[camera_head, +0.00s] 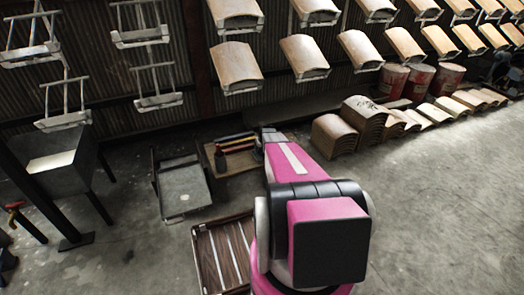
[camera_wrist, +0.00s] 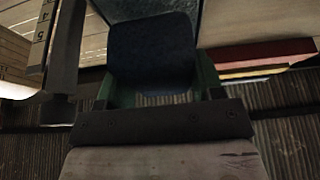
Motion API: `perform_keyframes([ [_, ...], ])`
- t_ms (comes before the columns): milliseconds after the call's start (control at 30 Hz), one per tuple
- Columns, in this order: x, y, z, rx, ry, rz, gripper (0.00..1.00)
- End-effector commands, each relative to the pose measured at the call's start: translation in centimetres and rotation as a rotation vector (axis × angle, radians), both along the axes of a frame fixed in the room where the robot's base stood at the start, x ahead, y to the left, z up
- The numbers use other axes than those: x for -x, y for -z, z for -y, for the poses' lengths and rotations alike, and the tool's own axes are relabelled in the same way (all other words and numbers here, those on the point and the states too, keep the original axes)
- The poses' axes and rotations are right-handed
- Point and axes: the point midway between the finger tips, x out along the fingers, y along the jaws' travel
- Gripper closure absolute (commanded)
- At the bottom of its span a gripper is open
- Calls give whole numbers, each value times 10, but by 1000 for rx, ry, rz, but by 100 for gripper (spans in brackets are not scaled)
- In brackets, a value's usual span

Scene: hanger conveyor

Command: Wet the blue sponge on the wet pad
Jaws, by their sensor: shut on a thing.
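In the wrist view, a dark blue sponge (camera_wrist: 152,45) sits between the green fingers of my gripper (camera_wrist: 157,84). The gripper is shut on it. Behind the sponge is a grey speckled surface (camera_wrist: 218,14); I cannot tell whether it is the wet pad, or whether the sponge touches it. In the head view my pink arm hides the gripper and sponge. The wet pad cannot be made out there.
In the head view, a low table (camera_head: 243,163) holds dark and coloured items beyond my arm. A grey flat-topped stand (camera_head: 182,188) is left of it, and a slatted wooden surface (camera_head: 222,258) is nearer. Curved panels (camera_head: 335,137) are stacked behind. Open floor lies right.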

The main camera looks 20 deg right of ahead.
Motion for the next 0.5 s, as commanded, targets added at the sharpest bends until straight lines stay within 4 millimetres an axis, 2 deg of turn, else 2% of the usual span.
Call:
perform_keyframes([
  [500, 1, -37, 0, 0, 0, 1, 58],
])
